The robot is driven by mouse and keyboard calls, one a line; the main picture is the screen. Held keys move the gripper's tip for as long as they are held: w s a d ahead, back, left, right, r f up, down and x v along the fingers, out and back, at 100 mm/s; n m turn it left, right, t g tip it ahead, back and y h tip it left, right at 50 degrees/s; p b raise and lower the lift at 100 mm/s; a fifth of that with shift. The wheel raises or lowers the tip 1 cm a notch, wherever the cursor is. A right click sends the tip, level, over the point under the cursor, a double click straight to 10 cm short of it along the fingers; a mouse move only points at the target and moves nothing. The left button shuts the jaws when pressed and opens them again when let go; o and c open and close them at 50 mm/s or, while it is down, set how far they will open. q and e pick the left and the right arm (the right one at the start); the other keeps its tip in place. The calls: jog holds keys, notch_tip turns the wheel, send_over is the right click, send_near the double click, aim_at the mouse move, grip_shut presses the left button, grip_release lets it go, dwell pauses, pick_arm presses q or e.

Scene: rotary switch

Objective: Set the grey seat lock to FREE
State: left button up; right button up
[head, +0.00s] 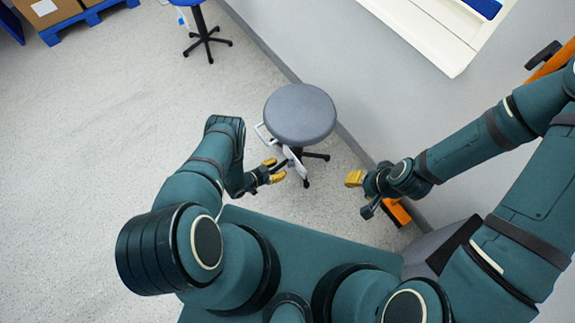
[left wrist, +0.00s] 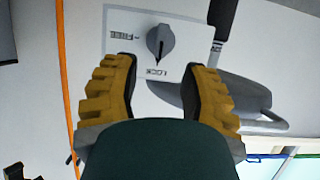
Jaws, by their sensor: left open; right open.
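The grey stool (head: 300,113) stands in front of my arms in the head view. Its white switch plate (head: 291,158) hangs below the near side of the seat. In the left wrist view the plate (left wrist: 205,45) appears upside down, with FREE at the upper left and LOCK at the bottom. The grey seat lock knob (left wrist: 160,43) has its narrow end and dark line pointing down towards LOCK. My left gripper (head: 274,170) is open close to the plate. In the left wrist view its yellow fingertips (left wrist: 160,65) lie either side of the knob, apart from it. My right gripper (head: 355,179) is open and empty, right of the stool.
A wall runs behind and right of the stool, with a white ledge (head: 430,40) above. An orange object (head: 397,210) is by the wall below my right gripper. Another stool (head: 200,30) and a blue pallet (head: 85,15) stand further back. The floor at left is clear.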

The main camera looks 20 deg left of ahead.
aim_at(288, 165)
pick_arm(q)
jog(key=shift+b+x, duration=0.6)
jog(key=shift+x, duration=2.2)
grip_shut()
